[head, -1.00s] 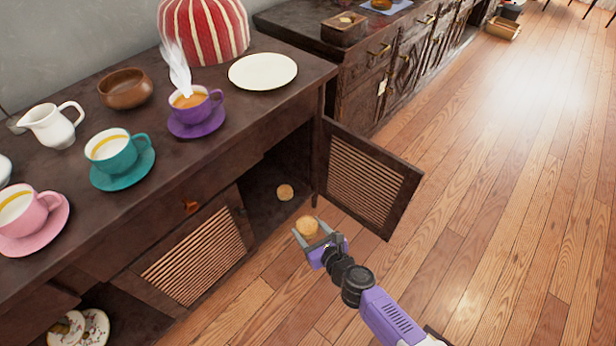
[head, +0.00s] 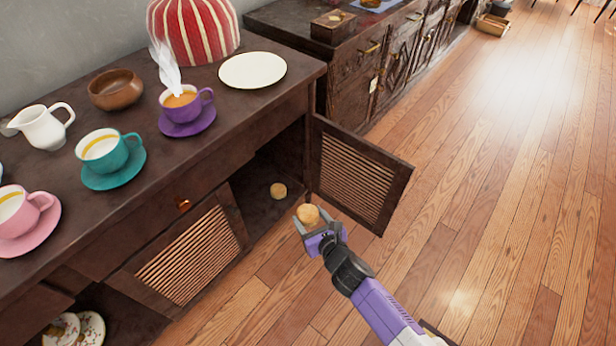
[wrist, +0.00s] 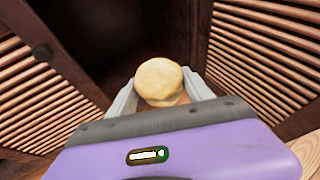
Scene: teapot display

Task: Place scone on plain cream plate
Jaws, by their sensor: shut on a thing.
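My gripper (head: 309,224) is shut on a round golden scone (head: 308,214) in front of the open cabinet compartment. In the wrist view the scone (wrist: 159,80) sits between the two grey fingers.
The open slatted door (head: 358,178) stands just right of my gripper. The cabinet top (head: 225,125) holds a purple cup (head: 182,98) that steams, a striped red cosy (head: 195,30), a wooden bowl (head: 116,88) and teal (head: 104,150) and pink cups. The floor at right is clear.

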